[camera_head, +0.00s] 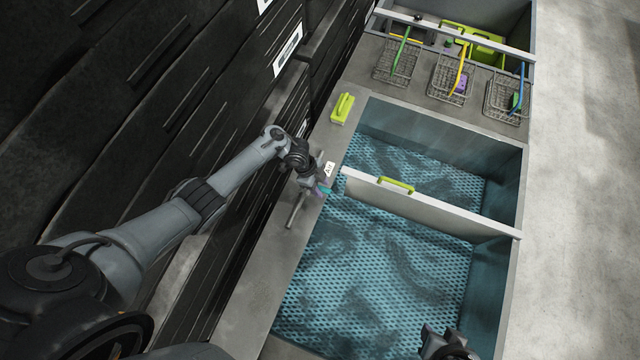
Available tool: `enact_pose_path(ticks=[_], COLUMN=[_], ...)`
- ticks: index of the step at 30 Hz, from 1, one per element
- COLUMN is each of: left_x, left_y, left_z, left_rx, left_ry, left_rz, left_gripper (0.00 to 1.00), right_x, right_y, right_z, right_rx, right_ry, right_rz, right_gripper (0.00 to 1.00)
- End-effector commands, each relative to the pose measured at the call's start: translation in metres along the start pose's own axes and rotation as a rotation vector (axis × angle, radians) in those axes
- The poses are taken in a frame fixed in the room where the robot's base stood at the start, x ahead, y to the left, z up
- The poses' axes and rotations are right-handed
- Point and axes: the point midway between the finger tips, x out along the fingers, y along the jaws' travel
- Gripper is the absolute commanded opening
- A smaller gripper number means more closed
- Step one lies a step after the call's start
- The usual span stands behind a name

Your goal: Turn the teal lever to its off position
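The teal lever (326,191) is a small piece on the grey ledge at the left rim of the basin, in the middle of the head view. My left gripper (316,186) is right at it and partly covers it. I cannot tell whether the fingers touch the lever or are closed on it. A small white tag (329,169) stands just above the lever. A grey metal pipe (296,211) sticks out just below the gripper. My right gripper (447,345) shows only in part at the bottom edge, over the basin and far from the lever.
The basin's blue perforated floor (375,275) is wet and empty. A white divider with a green handle (396,185) crosses it. A green block (342,108) sits on the ledge. Wire baskets (447,78) with brushes stand at the back. Black panels (130,100) line the left.

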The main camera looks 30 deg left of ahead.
Motion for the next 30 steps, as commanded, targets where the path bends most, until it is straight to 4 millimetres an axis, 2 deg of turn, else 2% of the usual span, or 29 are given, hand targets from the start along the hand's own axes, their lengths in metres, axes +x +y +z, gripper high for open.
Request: enact_pose_path(ticks=[13, 17, 23, 30], left_x=[-0.005, -0.016, -0.043, -0.053], left_y=[-0.001, -0.001, -0.001, 0.014], left_z=[-0.003, -0.007, -0.018, -0.07], left_rx=[-0.002, -0.002, 0.0, 0.002], left_ry=[0.001, 0.001, 0.0, 0.002], left_rz=[-0.003, -0.003, -0.002, 0.001], left_gripper=[0.49, 0.49, 0.49, 0.49], right_x=[-0.005, -0.016, -0.043, -0.08], right_y=[0.0, -0.001, 0.0, 0.001], right_z=[-0.002, -0.005, -0.014, -0.026], right_rx=[0.002, 0.005, 0.008, 0.01], right_ry=[0.0, 0.0, 0.001, 0.002], right_rz=[-0.002, -0.004, -0.007, -0.009], right_gripper=[0.43, 0.43, 0.43, 0.43])
